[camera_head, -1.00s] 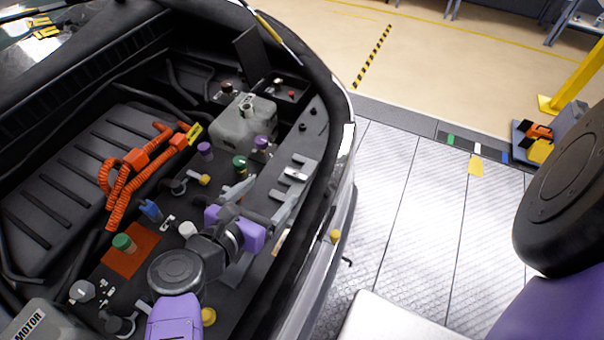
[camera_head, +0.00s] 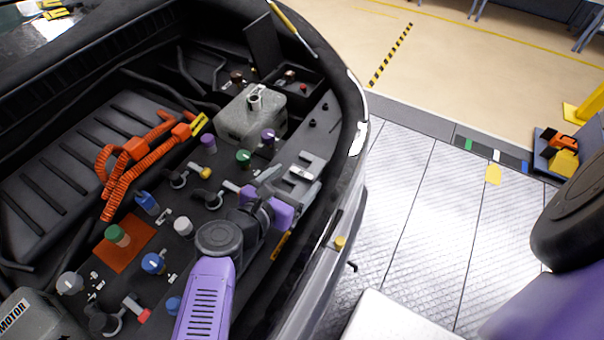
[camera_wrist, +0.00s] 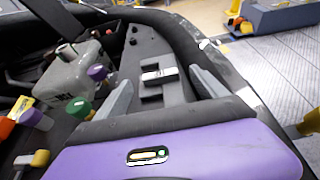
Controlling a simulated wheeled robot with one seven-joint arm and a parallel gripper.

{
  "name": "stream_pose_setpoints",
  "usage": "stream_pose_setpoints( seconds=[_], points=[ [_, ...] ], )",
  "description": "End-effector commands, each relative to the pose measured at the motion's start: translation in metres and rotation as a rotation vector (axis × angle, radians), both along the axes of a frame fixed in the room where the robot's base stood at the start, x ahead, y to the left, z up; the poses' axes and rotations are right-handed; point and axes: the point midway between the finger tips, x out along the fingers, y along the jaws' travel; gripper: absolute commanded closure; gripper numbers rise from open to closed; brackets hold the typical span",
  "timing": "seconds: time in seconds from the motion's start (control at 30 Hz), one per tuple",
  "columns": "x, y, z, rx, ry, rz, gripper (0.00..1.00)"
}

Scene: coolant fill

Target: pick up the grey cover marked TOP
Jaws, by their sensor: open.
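A grey piece with a white label (camera_head: 302,172), which looks like the cover, lies on the dark ledge at the front of the engine bay. It also shows in the wrist view (camera_wrist: 158,76), straight ahead between the fingers. I cannot read its label. My gripper (camera_head: 292,181) is open and empty, its fingers pointing toward the cover from its near side. In the wrist view my gripper (camera_wrist: 162,78) has one finger on each side of the cover's line. I cannot tell how far the fingertips are above or short of it.
A grey tank (camera_head: 250,118) with a neck stands behind and left of the ledge. Purple (camera_head: 268,137) and green (camera_head: 243,157) caps stand close to my left finger. The car's curved front rim (camera_head: 350,150) borders the ledge on the right. Orange cables (camera_head: 140,160) lie further left.

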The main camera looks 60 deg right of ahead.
Motion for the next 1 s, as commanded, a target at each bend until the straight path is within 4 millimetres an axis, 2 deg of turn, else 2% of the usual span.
stream_pose_setpoints(
  seconds=[0.1,0.2,0.43,0.47,0.7,0.73,1.0],
  points=[
    [0.0,-0.014,-0.004,0.0,0.001,-0.003,0.18],
    [0.0,-0.02,-0.008,0.0,0.0,-0.001,0.18],
    [0.001,-0.021,-0.009,0.0,0.0,0.0,0.18],
    [0.001,-0.021,-0.009,0.0,0.0,0.0,0.22],
    [0.0,-0.021,-0.009,0.0,0.0,0.0,0.69],
    [0.0,-0.021,-0.009,0.0,0.0,0.0,0.73],
    [0.001,-0.02,-0.005,0.001,-0.001,0.0,0.73]
  ],
)
